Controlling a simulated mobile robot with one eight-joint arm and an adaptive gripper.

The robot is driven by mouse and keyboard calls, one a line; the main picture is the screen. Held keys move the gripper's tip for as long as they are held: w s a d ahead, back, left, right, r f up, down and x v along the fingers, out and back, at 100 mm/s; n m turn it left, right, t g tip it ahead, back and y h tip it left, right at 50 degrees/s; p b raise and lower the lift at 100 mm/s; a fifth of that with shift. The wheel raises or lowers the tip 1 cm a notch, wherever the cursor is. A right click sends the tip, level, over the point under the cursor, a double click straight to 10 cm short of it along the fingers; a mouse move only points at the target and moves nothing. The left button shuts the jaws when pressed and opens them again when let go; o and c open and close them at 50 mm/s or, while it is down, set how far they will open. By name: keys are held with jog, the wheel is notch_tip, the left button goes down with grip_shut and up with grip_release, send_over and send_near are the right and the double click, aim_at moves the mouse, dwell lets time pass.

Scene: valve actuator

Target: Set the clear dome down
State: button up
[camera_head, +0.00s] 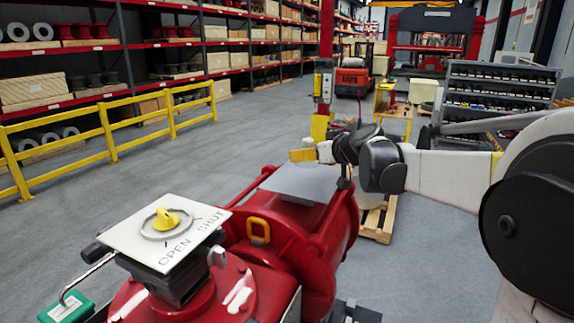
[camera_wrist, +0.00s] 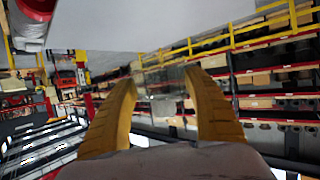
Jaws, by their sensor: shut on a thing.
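My gripper (camera_head: 303,155) is held in the air above and just behind the flat grey plate (camera_head: 300,183) on the red actuator body (camera_head: 290,232). In the wrist view my gripper (camera_wrist: 160,77) shows two yellow fingers with a clear, see-through thing, the clear dome (camera_wrist: 164,84), between them. The dome's outline is faint against the shelves, and I cannot make it out surely in the head view. The white indicator plate (camera_head: 126,236), marked OPEN and SHUT, carries a yellow pointer (camera_head: 166,219) and stands uncovered at the front left.
A green box (camera_head: 66,309) lies at the lower left. A yellow rail (camera_head: 108,132) runs before the shelves. A wooden pallet (camera_head: 377,222) lies on the floor beyond the actuator. A parts rack (camera_head: 500,95) stands at the back right. Open floor lies left of the actuator.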

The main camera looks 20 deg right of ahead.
aim_at(314, 166)
notch_tip(314, 166, down, 4)
jog(key=shift+w+f+p, duration=0.1)
jog(key=shift+p, duration=0.25)
jog(key=shift+a, duration=0.1)
jog(key=o, duration=1.1)
jog(key=shift+f, duration=0.15)
jog(key=shift+o, duration=0.2)
jog(key=shift+s+r, duration=0.25)
jog(key=shift+r, duration=0.05)
jog(key=b+v, duration=0.1)
jog(key=v, duration=1)
jog(key=shift+s+r, duration=0.15)
jog(key=shift+s, duration=0.1)
